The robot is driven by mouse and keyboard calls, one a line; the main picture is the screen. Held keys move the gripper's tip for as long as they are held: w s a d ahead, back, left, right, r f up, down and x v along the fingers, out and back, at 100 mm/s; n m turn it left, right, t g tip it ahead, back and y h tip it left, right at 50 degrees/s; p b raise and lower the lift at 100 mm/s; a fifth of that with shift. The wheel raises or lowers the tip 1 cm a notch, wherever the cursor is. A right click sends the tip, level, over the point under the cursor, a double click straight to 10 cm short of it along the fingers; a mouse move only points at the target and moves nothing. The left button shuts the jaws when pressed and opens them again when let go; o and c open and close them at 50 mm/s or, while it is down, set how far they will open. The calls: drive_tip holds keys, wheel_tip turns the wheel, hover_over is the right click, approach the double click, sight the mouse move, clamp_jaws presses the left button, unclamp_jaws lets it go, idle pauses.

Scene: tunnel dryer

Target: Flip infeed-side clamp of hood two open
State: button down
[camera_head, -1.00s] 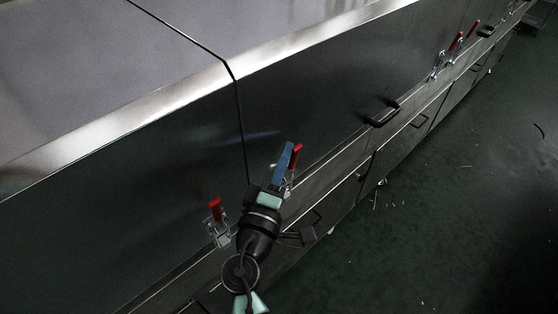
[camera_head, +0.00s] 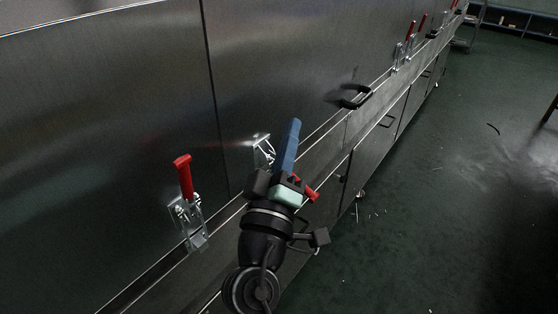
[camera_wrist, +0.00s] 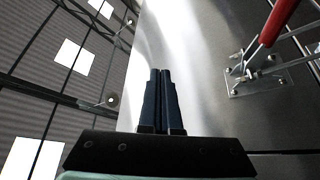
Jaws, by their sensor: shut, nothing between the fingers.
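My gripper (camera_head: 295,124) is shut and empty, with its blue fingers pointing up in front of the panel. In the wrist view its fingers (camera_wrist: 160,75) lie together. Just behind it, right of the panel seam, is a clamp with a metal linkage (camera_head: 263,150) on the panel. Its red handle (camera_head: 313,194) points outward and down to the right, partly hidden by my gripper. Left of the seam, a second clamp (camera_head: 186,205) has its red handle upright. In the wrist view a clamp (camera_wrist: 257,78) with a red handle shows at the right, clear of the fingers.
A black handle (camera_head: 355,97) sits on the panel further right. More clamps with upright red handles (camera_head: 411,31) stand further along the ledge. Lower doors run below the ledge. The green floor (camera_head: 460,190) at the right is mostly clear, with small scraps.

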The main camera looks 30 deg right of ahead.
sight(308, 194)
drive_tip(key=s+f+m+g+h+b, duration=0.1)
drive_tip(key=f+m+b, duration=0.2)
drive_tip(key=b, duration=0.6)
drive_tip(key=s+d+f+m+g+h+b, duration=0.1)
drive_tip(key=f+m+h+b, duration=0.1)
drive_tip(key=b, duration=0.7)
drive_tip(key=s+f+m+g+h+b, duration=0.2)
drive_tip(key=f+m+b, duration=0.3)
drive_tip(key=b, duration=0.4)
drive_tip(key=shift+d+m+b, duration=0.2)
drive_tip(key=shift+m+b, duration=0.2)
drive_tip(key=shift+w+a+f+b, duration=0.1)
drive_tip(key=shift+w+f+b, duration=0.1)
drive_tip(key=shift+f+b, duration=0.45)
drive_tip(key=shift+w+f+b, duration=0.15)
drive_tip(key=shift+f+b, duration=0.4)
drive_tip(key=shift+b, duration=0.2)
drive_tip(key=shift+w+f, duration=0.1)
drive_tip(key=shift+f, duration=0.1)
drive_tip(key=shift+f, duration=0.1)
